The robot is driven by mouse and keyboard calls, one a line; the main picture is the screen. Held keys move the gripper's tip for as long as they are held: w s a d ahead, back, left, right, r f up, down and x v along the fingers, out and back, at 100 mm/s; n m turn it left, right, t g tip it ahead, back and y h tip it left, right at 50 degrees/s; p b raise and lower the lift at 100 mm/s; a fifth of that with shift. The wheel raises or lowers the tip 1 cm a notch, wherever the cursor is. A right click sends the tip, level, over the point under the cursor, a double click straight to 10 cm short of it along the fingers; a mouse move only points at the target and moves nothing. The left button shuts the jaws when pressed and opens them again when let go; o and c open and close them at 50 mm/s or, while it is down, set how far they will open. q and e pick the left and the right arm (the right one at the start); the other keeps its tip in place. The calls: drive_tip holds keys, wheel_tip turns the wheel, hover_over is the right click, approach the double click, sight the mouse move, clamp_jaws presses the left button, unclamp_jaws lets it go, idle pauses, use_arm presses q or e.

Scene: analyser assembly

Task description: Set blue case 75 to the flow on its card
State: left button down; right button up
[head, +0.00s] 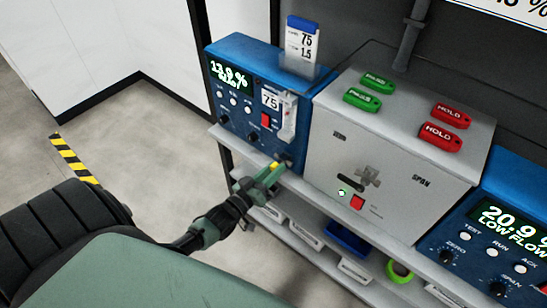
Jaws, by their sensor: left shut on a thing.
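Blue case 75 (236,68) stands at the left end of the bench, with a lit display reading 13.9 % and a second line too small to read surely. Its card (301,42) stands on top and reads 75 and 1.5. A clear flow tube (288,116) is on the right of its front; its reading is too small to tell. My left gripper (272,172) is at the lower right of this front, shut on what seems to be the small flow knob below the tube. The fingers mostly hide the knob. My right gripper is not in view.
A grey box (385,140) with a ZERO and SPAN selector stands right of the case, with green PASS tags (362,99) and red HOLD tags (442,134) on top. Another blue case (500,235) reads 20.9 % LOW FLOW. Trays and a green ring (399,272) lie on the shelf below.

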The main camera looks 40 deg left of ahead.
use_arm(q)
drive_tip(key=shift+n, duration=0.3)
drive_tip(key=c, duration=1.1)
unclamp_jaws()
drive_tip(key=shift+s, duration=0.15)
drive_tip(key=s, duration=0.5)
drive_tip(key=s+b, duration=0.1)
drive_tip(key=s, duration=0.1)
drive_tip(key=shift+s+a, duration=0.3)
drive_tip(key=shift+f, duration=0.1)
